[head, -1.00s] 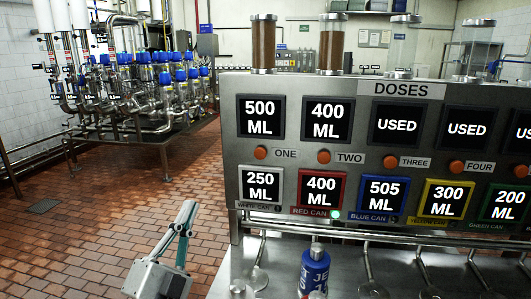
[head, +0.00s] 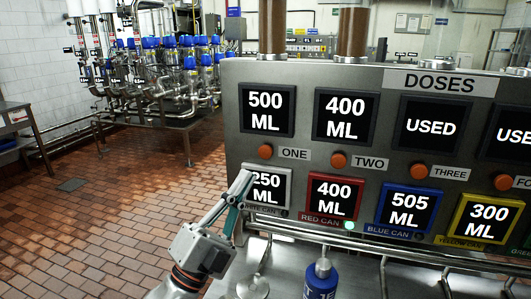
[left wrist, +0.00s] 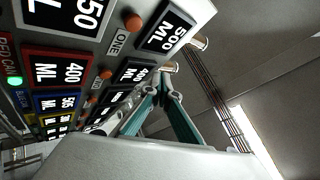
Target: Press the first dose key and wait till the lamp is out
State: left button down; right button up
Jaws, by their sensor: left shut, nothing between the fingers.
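The first dose key is an orange round button (head: 265,151) beside the label ONE on the grey DOSES panel (head: 232,110), under the 500 ML screen (head: 267,109). It also shows in the left wrist view (left wrist: 133,21). My left gripper (head: 247,178) is shut and empty, its tips below and slightly left of the key, overlapping the edge of the 250 ML screen (head: 268,187). In the left wrist view its tips (left wrist: 166,70) are apart from the key. A small green lamp (head: 348,226) is lit below the red can screen (head: 334,197). My right gripper is out of view.
Other orange keys, such as TWO (head: 338,160), sit in the same row. A blue can (head: 321,284) stands below the panel, near a metal rail (head: 300,230). Pipework with blue caps (head: 165,95) stands back left. The tiled floor (head: 110,215) at left is clear.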

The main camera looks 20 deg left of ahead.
aim_at(265, 152)
pick_arm(q)
jog(key=w+b, duration=0.1)
jog(key=w, duration=0.8)
jog(key=shift+d, duration=0.15)
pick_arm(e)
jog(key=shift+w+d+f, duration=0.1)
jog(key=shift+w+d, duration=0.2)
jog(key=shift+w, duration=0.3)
pick_arm(q)
jog(key=shift+s, duration=0.1)
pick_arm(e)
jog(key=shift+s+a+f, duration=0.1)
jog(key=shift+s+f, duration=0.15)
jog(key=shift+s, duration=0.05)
pick_arm(q)
jog(key=shift+w, duration=0.2)
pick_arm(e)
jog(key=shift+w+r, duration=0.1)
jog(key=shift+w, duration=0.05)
pick_arm(q)
jog(key=shift+w, duration=0.25)
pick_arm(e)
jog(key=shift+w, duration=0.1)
